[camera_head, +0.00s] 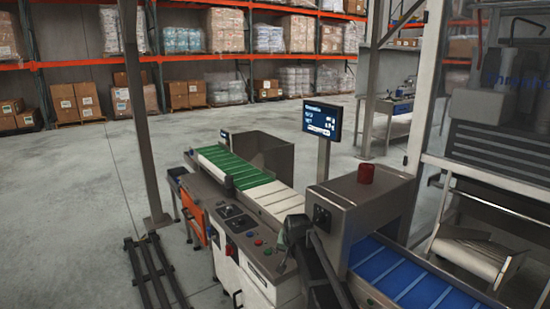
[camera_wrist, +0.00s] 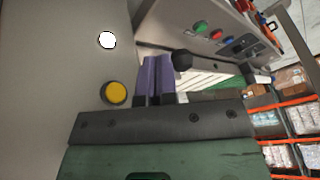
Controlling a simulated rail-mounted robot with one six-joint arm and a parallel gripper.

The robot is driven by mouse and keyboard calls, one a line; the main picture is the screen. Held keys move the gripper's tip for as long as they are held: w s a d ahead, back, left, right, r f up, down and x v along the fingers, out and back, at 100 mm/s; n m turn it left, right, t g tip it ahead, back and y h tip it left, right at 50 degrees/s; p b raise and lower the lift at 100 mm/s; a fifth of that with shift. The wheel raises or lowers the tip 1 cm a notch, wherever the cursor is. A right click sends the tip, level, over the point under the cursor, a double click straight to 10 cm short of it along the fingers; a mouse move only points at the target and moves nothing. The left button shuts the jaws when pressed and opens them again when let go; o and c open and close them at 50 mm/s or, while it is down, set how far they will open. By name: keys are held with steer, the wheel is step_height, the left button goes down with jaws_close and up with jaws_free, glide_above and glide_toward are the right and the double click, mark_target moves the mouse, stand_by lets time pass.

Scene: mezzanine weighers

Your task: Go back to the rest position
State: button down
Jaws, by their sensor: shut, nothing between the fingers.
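My gripper (camera_wrist: 158,62) shows in the wrist view as two purple fingers side by side, closed together with nothing between them. It points at the machine's control side, close to a grey panel. A yellow round button (camera_wrist: 115,93) and a white disc (camera_wrist: 107,40) on the panel lie left of the fingers. A black knob (camera_wrist: 182,60) appears just right of the fingertips; I cannot tell whether they touch. In the head view a dark arm shape stands over the machine front, and the fingers cannot be made out there.
The weigher has a green belt (camera_head: 228,164), a blue belt (camera_head: 418,288), a grey housing with a red beacon (camera_head: 367,174) and a display (camera_head: 322,119). A control panel (camera_head: 240,228) faces the front. A steel post (camera_head: 141,120) stands left. Open floor (camera_head: 70,190) lies beyond it.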

steer(key=s+d+f+n+g+b, duration=0.15)
steer(key=s+d+f+b, duration=0.25)
steer(key=s, duration=0.7)
steer(key=s+d+f+g+h+b, duration=0.1)
steer(key=s+d+f+g+b, duration=0.25)
steer(key=s, duration=0.75)
steer(key=s+d+f+n+b, duration=0.1)
steer(key=s+d+f+b, duration=0.3)
steer(key=s, duration=0.7)
step_height(320, 180, up, 18)
steer(key=w+p, duration=0.1)
steer(key=p, duration=1.9)
steer(key=shift+w+d, duration=0.25)
steer(key=shift+w, duration=0.1)
